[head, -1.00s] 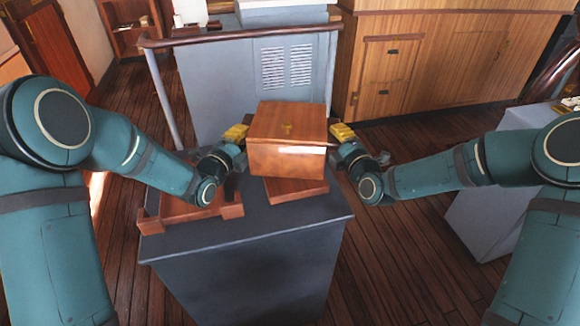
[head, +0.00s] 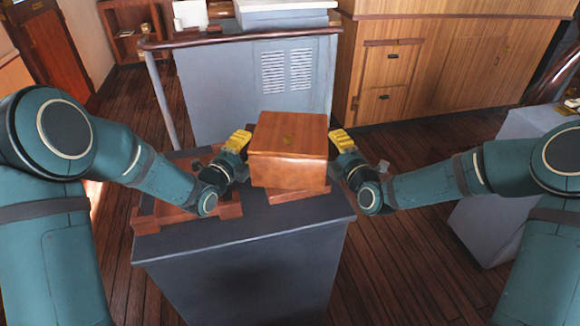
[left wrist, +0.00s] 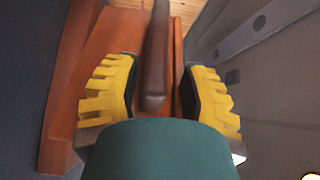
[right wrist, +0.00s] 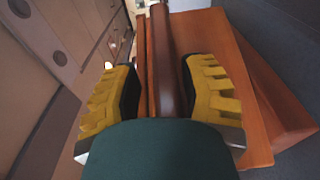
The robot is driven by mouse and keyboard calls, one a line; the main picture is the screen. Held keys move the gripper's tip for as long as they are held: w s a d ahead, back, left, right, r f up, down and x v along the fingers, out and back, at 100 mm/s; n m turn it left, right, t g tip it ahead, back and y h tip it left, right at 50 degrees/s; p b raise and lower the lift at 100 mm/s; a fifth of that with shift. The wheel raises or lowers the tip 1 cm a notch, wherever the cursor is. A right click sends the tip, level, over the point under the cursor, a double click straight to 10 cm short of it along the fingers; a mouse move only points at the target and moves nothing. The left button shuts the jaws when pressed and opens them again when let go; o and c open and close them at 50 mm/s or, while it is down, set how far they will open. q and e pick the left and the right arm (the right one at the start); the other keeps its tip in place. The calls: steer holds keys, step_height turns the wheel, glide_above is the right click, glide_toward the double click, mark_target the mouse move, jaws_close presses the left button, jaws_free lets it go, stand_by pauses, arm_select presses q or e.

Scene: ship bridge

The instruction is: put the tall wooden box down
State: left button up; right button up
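The tall wooden box (head: 288,170) is a reddish-brown box with a lid and a small brass-coloured fitting on top. It is upright between my two grippers, above a flat wooden piece (head: 306,194) on the dark-topped stand. Whether it touches that piece is hidden. My left gripper (head: 238,141) is at its left side and my right gripper (head: 341,141) at its right side. In the left wrist view a brown bar (left wrist: 155,60) lies between the yellow fingers; in the right wrist view a similar bar (right wrist: 168,60) does too. The bars look like the box's handles.
A low wooden frame (head: 228,212) lies on the left of the stand top (head: 250,228). The front of the stand top is clear. A grey console (head: 215,90) with a wooden rail (head: 225,37) stands behind, and wooden cabinets (head: 440,75) stand at the back right.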

arm_select(q)
steer(key=shift+a+r, duration=0.1)
arm_select(e)
steer(key=shift+d+r, duration=0.1)
steer(key=shift+d, duration=0.05)
arm_select(q)
steer(key=shift+s+a, duration=0.2)
steer(key=shift+s, duration=0.15)
steer(key=v, duration=0.7)
arm_select(e)
steer(key=v, duration=1.2)
arm_select(q)
steer(key=shift+s, duration=0.1)
